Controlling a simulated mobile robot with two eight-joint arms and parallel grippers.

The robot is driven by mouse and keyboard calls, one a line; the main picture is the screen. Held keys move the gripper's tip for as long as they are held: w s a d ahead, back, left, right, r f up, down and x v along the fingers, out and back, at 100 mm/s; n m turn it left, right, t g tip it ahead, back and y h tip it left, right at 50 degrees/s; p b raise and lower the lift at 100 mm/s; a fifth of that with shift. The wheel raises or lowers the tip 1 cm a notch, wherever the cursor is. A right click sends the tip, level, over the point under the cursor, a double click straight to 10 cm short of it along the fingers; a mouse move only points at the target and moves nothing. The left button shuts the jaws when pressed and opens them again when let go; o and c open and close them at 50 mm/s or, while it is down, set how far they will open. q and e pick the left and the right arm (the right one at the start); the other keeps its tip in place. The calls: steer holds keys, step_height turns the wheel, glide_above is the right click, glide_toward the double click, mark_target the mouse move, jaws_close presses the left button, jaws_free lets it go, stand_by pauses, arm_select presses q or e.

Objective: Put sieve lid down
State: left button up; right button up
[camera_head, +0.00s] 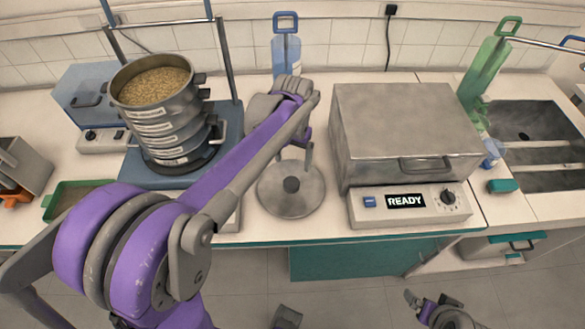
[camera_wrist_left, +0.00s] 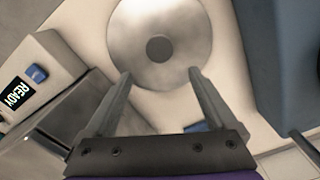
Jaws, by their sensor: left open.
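The sieve lid (camera_head: 289,203), a round grey metal disc with a dark knob at its centre, lies flat on the white worktop between the sieve shaker and the oven. It also shows at the top of the left wrist view (camera_wrist_left: 185,22). My left gripper (camera_wrist_left: 159,74) is open and empty, with its fingers pointing toward the lid and apart from its knob. In the head view, my left arm partly hides this gripper (camera_head: 305,152) just above and behind the lid. My right gripper (camera_head: 430,302) is low at the bottom right, in front of the worktop; its jaw opening is unclear.
A sieve stack (camera_head: 167,125) filled with grainy brown material stands open on the blue shaker (camera_head: 228,115) at left. A grey oven (camera_head: 405,125) reading READY stands right of the lid. A blue bottle (camera_head: 286,50) is behind. A sink (camera_head: 525,120) is far right.

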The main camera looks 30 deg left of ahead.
arm_select(q)
steer(key=s+d+f+t, duration=0.1)
steer(key=s+d+t, duration=0.1)
steer(key=s, duration=0.7)
steer(key=s+d+f+m+t, duration=0.1)
steer(key=s+d+t, duration=0.2)
steer(key=s+d, duration=0.2)
steer(key=s, duration=0.3)
steer(key=shift+s+f, duration=0.2)
steer(key=shift+s, duration=0.15)
steer(key=shift+a, duration=0.1)
